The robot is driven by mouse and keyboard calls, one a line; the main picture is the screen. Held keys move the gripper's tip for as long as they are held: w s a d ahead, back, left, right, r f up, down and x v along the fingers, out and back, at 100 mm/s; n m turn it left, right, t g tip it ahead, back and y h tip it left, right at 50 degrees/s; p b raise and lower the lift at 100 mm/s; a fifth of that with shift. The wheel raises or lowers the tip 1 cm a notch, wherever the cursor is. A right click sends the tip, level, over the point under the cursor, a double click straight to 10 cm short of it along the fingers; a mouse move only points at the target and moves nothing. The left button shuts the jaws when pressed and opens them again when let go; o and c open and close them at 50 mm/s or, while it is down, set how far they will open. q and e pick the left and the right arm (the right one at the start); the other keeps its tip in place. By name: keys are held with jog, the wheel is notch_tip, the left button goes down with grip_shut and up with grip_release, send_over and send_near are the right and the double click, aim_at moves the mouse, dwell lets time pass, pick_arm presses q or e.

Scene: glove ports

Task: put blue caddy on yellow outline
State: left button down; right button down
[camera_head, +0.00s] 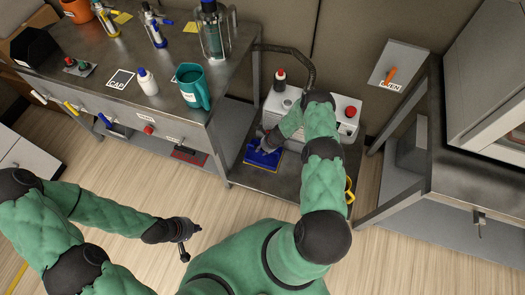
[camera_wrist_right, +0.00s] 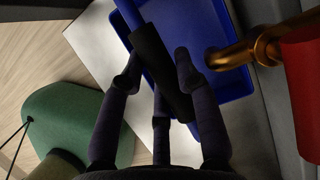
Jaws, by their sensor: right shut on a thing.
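The blue caddy (camera_head: 262,158) is at the left end of the low grey bench in the head view. A thin yellow line, part of the yellow outline (camera_head: 262,169), shows along its near edge; the rest is hidden. My right gripper (camera_head: 266,144) is at the caddy from above. In the right wrist view, its fingers (camera_wrist_right: 158,85) are closed around the black handle of the blue caddy (camera_wrist_right: 208,115). Whether the caddy touches the bench is unclear. My left gripper (camera_head: 187,239) is empty over the floor, fingers apart, away from the caddy.
A white machine with a red button (camera_head: 351,112) stands behind the caddy. A brass tap (camera_wrist_right: 235,55) and a red part (camera_wrist_right: 303,95) are close to the caddy in the wrist view. A teal jug (camera_head: 194,88) and bottle (camera_head: 147,82) stand on the left table.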

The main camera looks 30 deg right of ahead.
jog(key=shift+r, duration=0.1)
jog(key=c, duration=1.2)
grip_release()
jog(key=shift+r, duration=0.2)
jog(key=p+v, duration=0.5)
jog(key=v, duration=0.6)
jog(key=s+a+r+n+g, duration=0.1)
jog(key=s+a+r+n, duration=0.3)
jog(key=s+a+n, duration=0.3)
jog(key=s+a+r+n+g, duration=0.1)
jog(key=s+a+r+n, duration=0.4)
jog(key=a+n, duration=0.5)
jog(key=s+a+r+n+g+y, duration=0.1)
jog(key=s+a+r+n, duration=0.4)
jog(key=s+a+n, duration=0.3)
jog(key=shift+s+a+n, duration=0.25)
jog(key=shift+s+n, duration=0.05)
jog(key=shift+s, duration=0.45)
